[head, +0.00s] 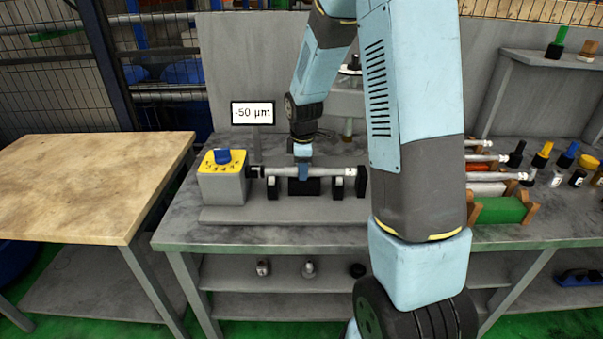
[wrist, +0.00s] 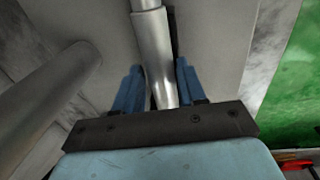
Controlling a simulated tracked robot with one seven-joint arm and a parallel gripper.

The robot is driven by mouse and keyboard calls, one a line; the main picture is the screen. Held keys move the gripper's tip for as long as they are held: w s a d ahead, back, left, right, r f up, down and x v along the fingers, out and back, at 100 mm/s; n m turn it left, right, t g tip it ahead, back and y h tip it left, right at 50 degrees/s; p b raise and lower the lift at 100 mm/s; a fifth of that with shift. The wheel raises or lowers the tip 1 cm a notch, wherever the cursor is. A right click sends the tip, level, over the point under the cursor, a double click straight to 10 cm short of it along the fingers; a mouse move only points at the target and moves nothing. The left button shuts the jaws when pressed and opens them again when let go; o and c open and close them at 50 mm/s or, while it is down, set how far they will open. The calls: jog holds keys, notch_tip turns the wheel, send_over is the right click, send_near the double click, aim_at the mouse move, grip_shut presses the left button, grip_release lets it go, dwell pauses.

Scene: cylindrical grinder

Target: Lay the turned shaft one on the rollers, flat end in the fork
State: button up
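The turned shaft (head: 330,171) lies level over the grinder's supports in the head view, its left end close to the dark fork (head: 257,171) beside the headstock. I cannot tell whether that end is inside the fork. A roller support (head: 338,187) stands under the right part of the shaft; contact is too small to judge. My gripper (head: 303,172) comes down from above around the shaft's middle. In the wrist view the shaft (wrist: 153,50) runs between my two blue fingers (wrist: 158,80), which sit close against its sides. Its lower part is hidden behind my gripper's body.
The grey headstock (head: 222,186) has a yellow top and blue knob. A sign (head: 252,113) reads -50 µm. More shafts (head: 497,177) lie in a rack with a green block (head: 498,210) at right, near several small bottles. The wooden table (head: 90,180) at left is bare.

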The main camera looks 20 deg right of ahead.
grip_shut()
